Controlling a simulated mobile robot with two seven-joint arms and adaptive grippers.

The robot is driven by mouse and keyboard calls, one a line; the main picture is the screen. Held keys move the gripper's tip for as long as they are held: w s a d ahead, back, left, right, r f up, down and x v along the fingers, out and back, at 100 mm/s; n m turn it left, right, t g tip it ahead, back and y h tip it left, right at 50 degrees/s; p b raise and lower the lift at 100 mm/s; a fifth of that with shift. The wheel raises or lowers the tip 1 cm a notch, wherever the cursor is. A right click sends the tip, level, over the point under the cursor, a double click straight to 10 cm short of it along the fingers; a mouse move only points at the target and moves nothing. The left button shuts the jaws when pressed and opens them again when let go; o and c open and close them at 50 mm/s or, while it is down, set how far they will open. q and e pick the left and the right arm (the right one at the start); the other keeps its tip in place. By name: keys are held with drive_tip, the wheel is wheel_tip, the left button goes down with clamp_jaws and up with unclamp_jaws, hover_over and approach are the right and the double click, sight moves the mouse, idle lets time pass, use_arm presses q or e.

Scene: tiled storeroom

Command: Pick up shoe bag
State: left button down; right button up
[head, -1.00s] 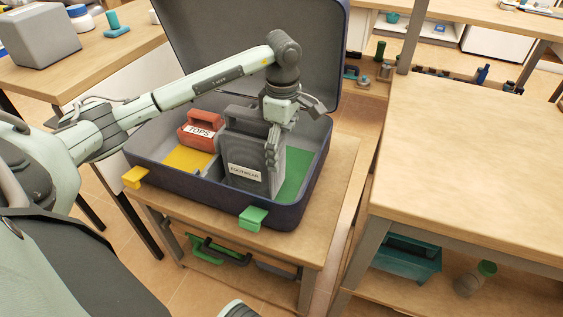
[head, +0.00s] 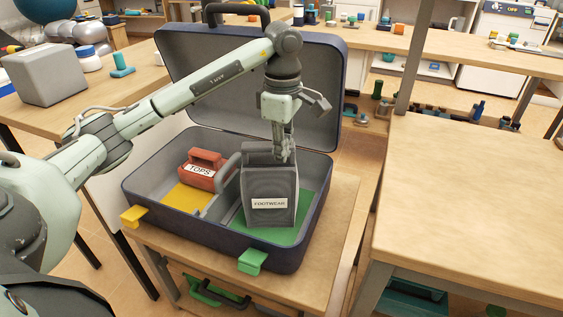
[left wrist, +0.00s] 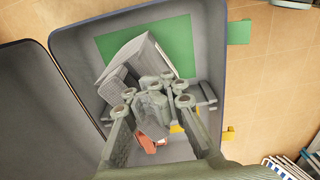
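The shoe bag is a grey, box-shaped bag (head: 270,188) with a FOOTWEAR label. It stands over the green-floored compartment of the open suitcase (head: 196,228). In the left wrist view the bag (left wrist: 142,57) looks turned at an angle to the green floor, beside the fingers. My left gripper (head: 283,155) points down at the bag's top, near its handle. Its fingers are close together and overlap the bag's top edge. They hide whether anything is between them. My right gripper is out of view.
A red TOPS bag (head: 202,171) sits in the yellow-floored left compartment, past the divider. The suitcase lid stands open behind. The suitcase rests on a small wooden table (head: 333,235). A bare wooden table (head: 475,165) is at right. A grey box (head: 42,77) is at left.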

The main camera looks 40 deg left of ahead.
sight(269, 161)
use_arm(q)
drive_tip(key=shift+c, duration=2.3)
unclamp_jaws()
drive_tip(key=shift+d, duration=0.1)
drive_tip(key=shift+r, duration=0.1)
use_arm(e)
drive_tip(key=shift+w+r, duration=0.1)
